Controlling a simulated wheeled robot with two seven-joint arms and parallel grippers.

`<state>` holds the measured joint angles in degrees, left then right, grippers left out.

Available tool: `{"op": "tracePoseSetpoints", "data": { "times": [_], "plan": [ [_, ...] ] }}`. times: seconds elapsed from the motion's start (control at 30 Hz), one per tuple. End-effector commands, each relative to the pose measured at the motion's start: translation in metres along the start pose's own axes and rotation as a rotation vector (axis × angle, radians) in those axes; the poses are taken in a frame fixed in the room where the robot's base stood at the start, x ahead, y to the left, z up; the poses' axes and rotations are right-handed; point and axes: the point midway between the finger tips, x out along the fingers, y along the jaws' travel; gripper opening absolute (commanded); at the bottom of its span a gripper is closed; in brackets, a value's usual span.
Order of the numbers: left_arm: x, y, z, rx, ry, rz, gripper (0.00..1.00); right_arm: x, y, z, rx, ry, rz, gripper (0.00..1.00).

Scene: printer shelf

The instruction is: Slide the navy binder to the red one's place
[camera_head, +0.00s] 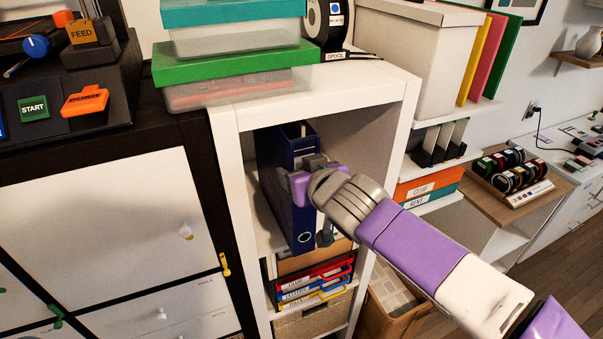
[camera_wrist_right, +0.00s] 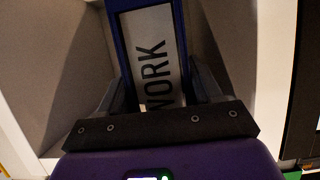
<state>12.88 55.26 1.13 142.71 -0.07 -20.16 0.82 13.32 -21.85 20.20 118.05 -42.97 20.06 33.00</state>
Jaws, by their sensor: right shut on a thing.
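The navy binder (camera_head: 303,226) stands in the upper compartment of the white shelf (camera_head: 228,150), in its left part with its spine facing out. My right gripper (camera_head: 306,178) is shut on the spine, and its hand hides part of the binder. In the right wrist view the binder (camera_wrist_right: 150,50) is between the two fingers, with a pale spine label reading "WORK". No red binder shows standing in this compartment; the arm hides part of its right side. My left gripper is not in view.
Open space shows right of the binder, up to the shelf's right wall (camera_head: 399,130). Below are stacked trays with red and blue edges (camera_head: 318,283) and a wicker basket (camera_head: 312,318).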

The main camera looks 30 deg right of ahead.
Motion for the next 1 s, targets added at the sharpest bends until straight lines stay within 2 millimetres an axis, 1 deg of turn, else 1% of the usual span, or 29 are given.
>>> {"op": "tracePoseSetpoints", "data": {
  "times": [0.1, 0.13, 0.3, 0.57, 0.67, 0.77, 1.0],
  "plan": [
    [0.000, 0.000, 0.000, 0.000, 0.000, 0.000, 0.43, 0.000, -0.001, 0.001, 0.001, -0.002, -0.003, 0.00],
    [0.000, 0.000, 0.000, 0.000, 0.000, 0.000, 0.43, 0.000, -0.001, 0.001, 0.001, -0.002, -0.003, 0.67],
    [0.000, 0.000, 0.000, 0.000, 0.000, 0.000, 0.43, 0.000, -0.001, 0.001, 0.000, -0.002, -0.002, 0.93],
    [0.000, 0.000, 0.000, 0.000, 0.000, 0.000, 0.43, 0.000, 0.000, 0.000, 0.000, 0.000, -0.001, 0.94],
    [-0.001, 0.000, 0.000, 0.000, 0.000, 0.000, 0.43, -0.005, 0.000, -0.001, 0.000, 0.001, 0.000, 0.94],
    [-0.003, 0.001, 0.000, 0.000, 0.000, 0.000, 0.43, -0.018, -0.001, -0.002, -0.002, 0.005, -0.001, 0.94],
    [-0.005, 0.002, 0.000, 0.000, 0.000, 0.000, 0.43, -0.057, 0.000, -0.001, 0.001, 0.004, -0.002, 0.94]
  ]
}}
